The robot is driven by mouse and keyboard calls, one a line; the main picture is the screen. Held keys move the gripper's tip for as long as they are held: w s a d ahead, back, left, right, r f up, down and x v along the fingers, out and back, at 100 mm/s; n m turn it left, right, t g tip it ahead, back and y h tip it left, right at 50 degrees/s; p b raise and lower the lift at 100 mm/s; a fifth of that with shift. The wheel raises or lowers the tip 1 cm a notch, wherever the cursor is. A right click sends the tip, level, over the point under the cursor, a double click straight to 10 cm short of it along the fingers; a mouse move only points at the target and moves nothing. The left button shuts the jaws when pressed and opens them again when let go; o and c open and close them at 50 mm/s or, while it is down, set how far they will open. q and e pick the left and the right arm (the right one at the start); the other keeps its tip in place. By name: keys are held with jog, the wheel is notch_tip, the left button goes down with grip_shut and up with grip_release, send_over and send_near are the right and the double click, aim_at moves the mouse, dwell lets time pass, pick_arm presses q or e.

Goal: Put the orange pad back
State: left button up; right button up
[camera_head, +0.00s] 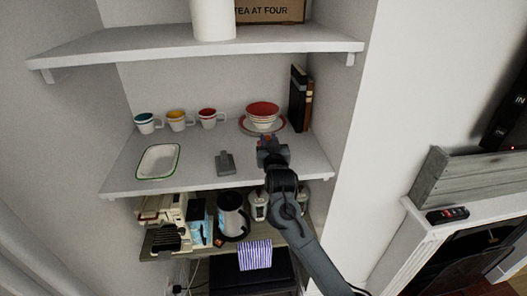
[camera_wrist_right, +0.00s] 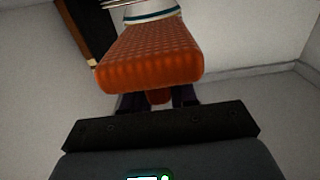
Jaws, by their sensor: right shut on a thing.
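The orange pad (camera_wrist_right: 150,62), a thick textured block, fills the upper middle of the right wrist view. My right gripper (camera_wrist_right: 157,100) is shut on it at its near underside; the fingers are mostly hidden. In the head view the gripper (camera_head: 268,146) is over the right part of the middle shelf, in front of the red bowl (camera_head: 263,111). A small grey object (camera_head: 225,164) with an upright part stands on the shelf left of the gripper. My left gripper is not in view.
The middle shelf (camera_head: 200,179) also holds a white green-rimmed tray (camera_head: 158,161), a row of cups (camera_head: 177,120) and dark books (camera_head: 299,97). The bowl rests on a plate. Another shelf (camera_head: 290,41) is above. Bare shelf lies around the grey object.

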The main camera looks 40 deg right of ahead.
jog(key=shift+w+a+f, duration=0.2)
jog(key=shift+w+f, duration=0.1)
jog(key=shift+w, duration=0.15)
jog(key=shift+w+a+f, duration=0.15)
jog(key=shift+w+f, duration=0.1)
jog(key=shift+w, duration=0.2)
notch_tip(320, 180, down, 4)
jog(key=shift+r+p, duration=0.25)
jog(key=shift+p, duration=0.25)
jog(key=shift+f, duration=0.3)
jog(key=shift+f, duration=0.2)
jog(key=o, duration=0.9)
jog(key=shift+o, duration=0.2)
jog(key=shift+s+r, duration=0.1)
jog(key=shift+r, duration=0.05)
